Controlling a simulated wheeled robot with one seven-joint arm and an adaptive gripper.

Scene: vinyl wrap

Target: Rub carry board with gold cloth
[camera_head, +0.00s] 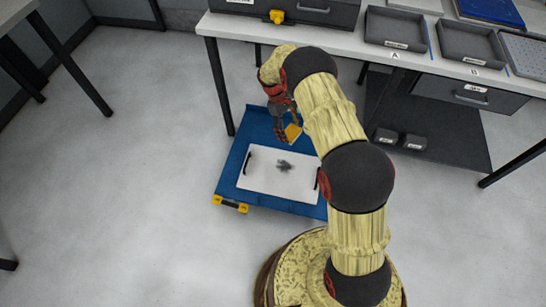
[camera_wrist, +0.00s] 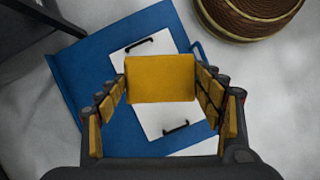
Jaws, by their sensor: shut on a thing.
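The carry board (camera_head: 257,178) is a white panel with two dark handles and a dark grey smudge near its middle. It lies flat on a blue platform (camera_head: 229,180) on the floor. My gripper (camera_head: 284,128) is above the far part of the platform. It is shut on the gold cloth (camera_head: 293,133), a yellow-gold square. In the wrist view the cloth (camera_wrist: 160,78) sits between my fingers (camera_wrist: 160,90) and hides the middle of the board (camera_wrist: 150,45), including the smudge. The cloth appears held above the board, apart from it.
A workbench (camera_head: 345,38) with grey trays (camera_head: 395,28) and drawers stands at the back and right. The platform has yellow corner parts (camera_head: 230,204) at its front edge. Dark boxes (camera_head: 400,139) sit on a low dark shelf under the bench.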

